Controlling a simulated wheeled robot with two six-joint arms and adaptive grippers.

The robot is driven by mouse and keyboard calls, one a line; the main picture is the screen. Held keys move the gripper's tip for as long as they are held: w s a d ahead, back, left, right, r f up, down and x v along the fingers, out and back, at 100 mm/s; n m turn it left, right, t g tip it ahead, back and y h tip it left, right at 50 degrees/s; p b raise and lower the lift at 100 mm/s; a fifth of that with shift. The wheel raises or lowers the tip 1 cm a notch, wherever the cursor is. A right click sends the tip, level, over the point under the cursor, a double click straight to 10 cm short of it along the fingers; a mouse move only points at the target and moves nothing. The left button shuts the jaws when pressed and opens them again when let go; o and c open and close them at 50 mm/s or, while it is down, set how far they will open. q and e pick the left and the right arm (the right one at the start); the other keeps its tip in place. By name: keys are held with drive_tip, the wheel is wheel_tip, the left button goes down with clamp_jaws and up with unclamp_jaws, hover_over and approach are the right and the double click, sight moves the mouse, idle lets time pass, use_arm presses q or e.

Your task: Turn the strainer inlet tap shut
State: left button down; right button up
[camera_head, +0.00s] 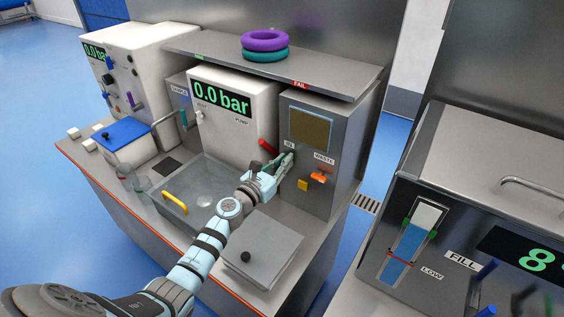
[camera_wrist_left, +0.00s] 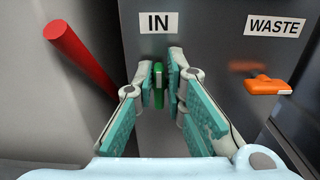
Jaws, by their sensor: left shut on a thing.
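The inlet tap has a small green handle (camera_wrist_left: 158,86) on the grey front of the strainer cabinet (camera_head: 330,125), just below the IN label (camera_wrist_left: 159,23). In the left wrist view the handle stands upright between the fingertips. My left gripper (camera_wrist_left: 160,80) is shut on this handle, its pale teal fingers on either side. In the head view the left gripper (camera_head: 281,166) reaches the cabinet front below the IN label, and its fingers mostly hide the tap. My right gripper is not in view.
An orange waste tap (camera_wrist_left: 267,86) sits to the right under the WASTE label. A red lever (camera_wrist_left: 80,58) juts out at left, close to the fingers.

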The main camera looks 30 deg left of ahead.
use_arm(q)
drive_tip(key=shift+m, duration=0.3)
drive_tip(key=shift+d+f+m+b, duration=0.2)
drive_tip(key=shift+m+b, duration=0.7)
drive_tip(key=shift+m, duration=1.95)
drive_tip(key=shift+d+f+m+b, duration=0.2)
drive_tip(key=shift+m+b, duration=0.75)
drive_tip(key=shift+m, duration=1.95)
drive_tip(key=shift+d+f+m+b, duration=0.2)
drive_tip(key=shift+m+b, duration=0.7)
drive_tip(key=shift+m, duration=1.95)
drive_tip(key=c, duration=1.7)
unclamp_jaws()
drive_tip(key=shift+s, duration=0.1)
